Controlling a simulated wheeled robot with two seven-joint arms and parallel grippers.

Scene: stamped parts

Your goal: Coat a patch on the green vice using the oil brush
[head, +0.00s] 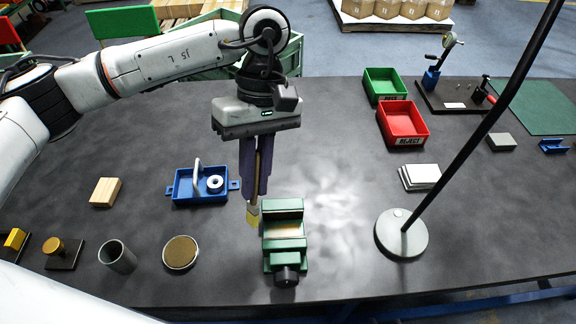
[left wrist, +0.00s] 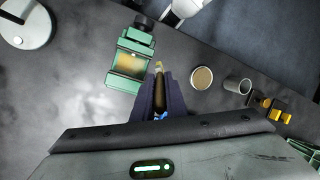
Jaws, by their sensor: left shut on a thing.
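The green vice (head: 284,257) stands near the table's front edge, with a tan patch (head: 284,229) between its green ends. The vice also shows in the left wrist view (left wrist: 122,82). My left gripper (head: 256,193) points down, shut on the oil brush, whose pale yellow bristles (head: 253,216) hang beside the vice's left side. In the left wrist view the brush handle (left wrist: 159,92) sits between my left gripper's fingers (left wrist: 160,110). The bristles appear just off the vice; I cannot tell their height or any contact. My right gripper is not in view.
A blue tray (head: 182,198) with a white roll, a wooden block (head: 105,192), a grey cup (head: 117,257) and a round tan-topped disc (head: 180,252) lie left. A lamp base (head: 402,236) with a slanting pole, stacked plates (head: 420,176) and a red bin (head: 403,122) stand right.

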